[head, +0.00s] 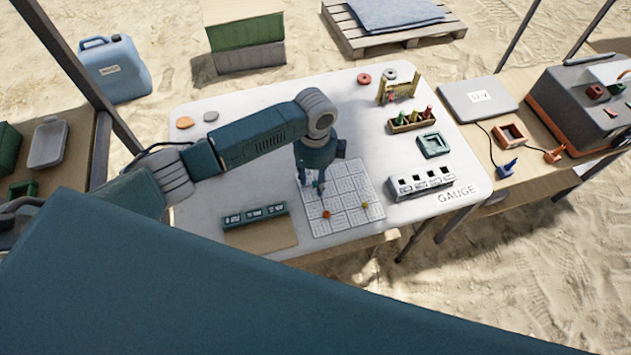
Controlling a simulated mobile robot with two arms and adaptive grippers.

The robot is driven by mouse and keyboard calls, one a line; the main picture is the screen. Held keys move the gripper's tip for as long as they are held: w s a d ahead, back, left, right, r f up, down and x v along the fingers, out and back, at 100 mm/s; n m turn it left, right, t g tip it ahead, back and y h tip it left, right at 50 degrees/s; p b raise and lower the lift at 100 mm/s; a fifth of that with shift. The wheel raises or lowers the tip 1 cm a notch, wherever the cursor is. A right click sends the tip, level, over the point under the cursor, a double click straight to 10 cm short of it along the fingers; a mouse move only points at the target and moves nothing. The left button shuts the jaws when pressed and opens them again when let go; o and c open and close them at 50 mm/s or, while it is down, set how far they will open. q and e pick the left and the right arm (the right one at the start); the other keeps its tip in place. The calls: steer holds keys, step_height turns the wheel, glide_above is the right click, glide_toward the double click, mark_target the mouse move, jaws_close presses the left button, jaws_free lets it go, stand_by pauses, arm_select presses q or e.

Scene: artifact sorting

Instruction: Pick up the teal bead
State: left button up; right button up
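My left gripper (313,187) points down over the white gridded mat (346,183) on the table. Its two fingers look spread apart, and nothing shows clearly between them. I cannot make out a teal bead; the gripper, itself dark teal, covers the upper left part of the mat. An orange bead (326,214) lies on the mat just below the fingertips in the picture. A yellow bead (365,205) lies further right on the mat. My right gripper is not in view.
A dark green labelled tray (254,216) lies left of the mat. To the right are a wooden rack (413,124) with coloured pieces, a green square frame (433,145) and a grey slotted block (421,184). The white table (240,110) is mostly clear at the back left.

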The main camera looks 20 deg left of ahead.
arm_select(q)
steer(key=c, duration=0.8)
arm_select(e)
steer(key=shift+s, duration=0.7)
